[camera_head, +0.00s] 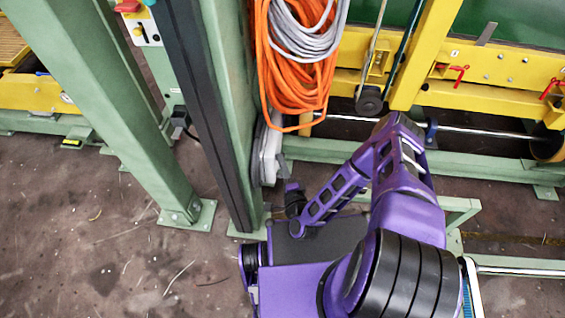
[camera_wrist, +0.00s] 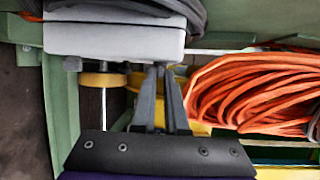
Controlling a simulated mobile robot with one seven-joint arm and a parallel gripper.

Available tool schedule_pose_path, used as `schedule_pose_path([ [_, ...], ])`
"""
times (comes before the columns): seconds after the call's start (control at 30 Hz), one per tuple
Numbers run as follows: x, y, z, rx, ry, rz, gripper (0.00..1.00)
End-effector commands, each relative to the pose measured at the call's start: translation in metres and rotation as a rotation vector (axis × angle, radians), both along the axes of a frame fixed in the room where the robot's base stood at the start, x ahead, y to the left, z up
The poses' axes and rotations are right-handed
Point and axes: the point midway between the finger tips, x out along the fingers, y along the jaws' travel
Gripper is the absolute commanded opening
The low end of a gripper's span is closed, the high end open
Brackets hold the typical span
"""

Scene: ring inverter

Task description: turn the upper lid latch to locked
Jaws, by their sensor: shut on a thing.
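A light grey box (camera_wrist: 115,40) with a lid fills the upper left of the wrist view. In the head view the grey box (camera_head: 268,155) is fixed on the side of a green post. My gripper (camera_wrist: 163,72) reaches the box's near edge with its two dark fingers close together. It is shut on the upper lid latch, which the fingers mostly hide, so its angle cannot be told. A small dark latch (camera_wrist: 72,64) shows at the other end of the same edge. In the head view my fingertips are too small to make out beside the box.
Coiled orange cable (camera_head: 290,70) and grey cable (camera_head: 305,25) hang above the box; the orange cable (camera_wrist: 250,92) is close to my fingers' right in the wrist view. The green post (camera_head: 228,90) stands left. Yellow machine beams (camera_head: 490,65) lie behind.

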Motion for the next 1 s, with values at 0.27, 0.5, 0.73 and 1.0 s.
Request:
schedule_pose_path([
  [0.27,0.0011,0.0002,-0.0017,-0.013,-0.066,0.000,0.00],
  [0.5,0.0018,-0.0001,-0.0015,-0.015,-0.075,0.000,0.00],
  [0.73,0.0021,-0.0003,-0.0013,-0.015,-0.075,0.000,0.15],
  [1.0,0.0013,-0.0002,-0.0016,-0.015,-0.073,0.000,0.41],
])
